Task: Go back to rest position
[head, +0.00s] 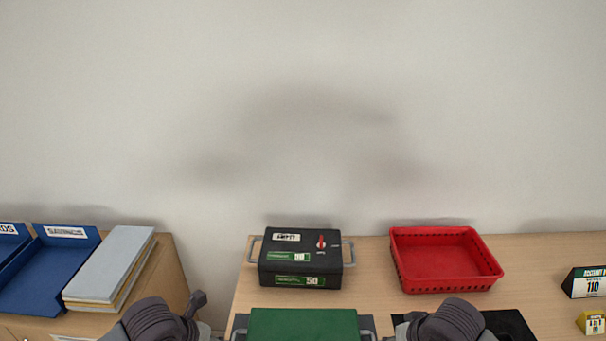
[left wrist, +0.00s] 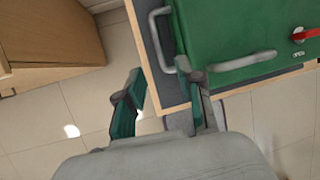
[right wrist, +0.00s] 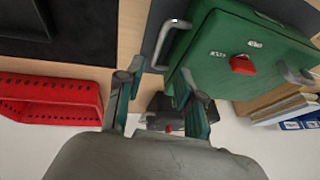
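A green cash box (head: 303,325) with metal side handles sits on a dark mat at the counter's front, cut off by the head view's lower edge. It also shows in the left wrist view (left wrist: 225,30) and the right wrist view (right wrist: 240,60). My left gripper (left wrist: 158,68) is open and empty; its right finger appears close to a handle of the green box, and I cannot tell whether they touch. My right gripper (right wrist: 158,66) is open and empty beside the box's other handle. In the head view only my arm parts show, with the fingers hidden.
A black cash box (head: 301,258) stands behind the green one. A red basket (head: 447,288) is at the right, with number signs (head: 588,282) farther right. Blue trays (head: 50,270) and stacked binders (head: 110,265) lie on a separate left cabinet. A floor gap separates cabinet and counter.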

